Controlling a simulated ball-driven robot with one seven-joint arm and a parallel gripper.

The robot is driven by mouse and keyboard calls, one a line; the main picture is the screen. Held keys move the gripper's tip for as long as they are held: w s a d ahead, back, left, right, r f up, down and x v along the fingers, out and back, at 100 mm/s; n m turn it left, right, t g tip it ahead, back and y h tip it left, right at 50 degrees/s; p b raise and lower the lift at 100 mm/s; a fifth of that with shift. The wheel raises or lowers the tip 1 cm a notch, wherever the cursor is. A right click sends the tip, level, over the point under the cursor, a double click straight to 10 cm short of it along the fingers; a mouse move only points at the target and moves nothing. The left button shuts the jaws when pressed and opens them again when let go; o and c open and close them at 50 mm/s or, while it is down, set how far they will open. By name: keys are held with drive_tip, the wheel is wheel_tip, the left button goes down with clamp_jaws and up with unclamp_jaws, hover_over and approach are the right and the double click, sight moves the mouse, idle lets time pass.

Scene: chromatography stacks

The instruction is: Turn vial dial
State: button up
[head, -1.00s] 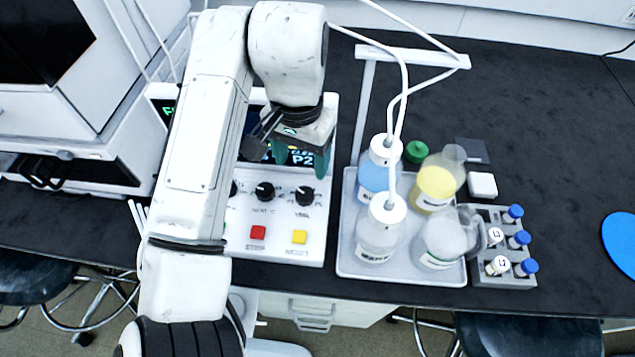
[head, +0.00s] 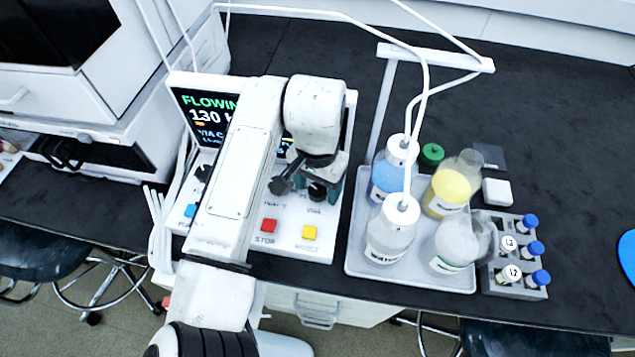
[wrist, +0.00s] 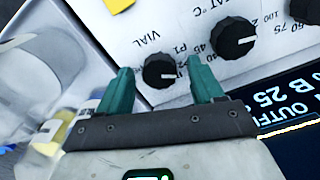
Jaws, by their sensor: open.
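The vial dial (wrist: 160,70) is a black round knob on the white control panel, with "VIAL" printed beside it in the wrist view. In the head view the dial (head: 318,192) shows just below my gripper, partly covered by it. My gripper (wrist: 160,82) is open, its two green fingers on either side of the vial dial in the picture. In the head view my gripper (head: 325,183) is over the right part of the panel. I cannot tell whether the fingers touch the dial.
Another black knob (wrist: 233,38) is close beside the vial dial. Red (head: 268,225) and yellow (head: 309,232) buttons sit below on the panel. A tray (head: 357,262) with bottles and tubing stands to the right, with a grey vial rack (head: 500,287) beyond.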

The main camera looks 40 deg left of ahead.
drive_tip(key=shift+c, duration=0.4)
drive_tip(key=c, duration=1)
drive_tip(key=shift+r+p, duration=0.15)
drive_tip(key=shift+p, duration=0.35)
drive_tip(key=shift+n+p, duration=0.4)
drive_tip(key=shift+p, duration=0.05)
drive_tip(key=n+p, duration=0.2)
drive_tip(key=p, duration=0.1)
drive_tip(key=shift+d+r, duration=0.1)
drive_tip(key=shift+r, duration=0.05)
drive_tip(key=n+p, duration=0.2)
drive_tip(key=p, duration=0.1)
drive_tip(key=shift+f+n+p, duration=0.25)
drive_tip(key=shift+n+p, duration=1.3)
drive_tip(key=shift+n, duration=0.05)
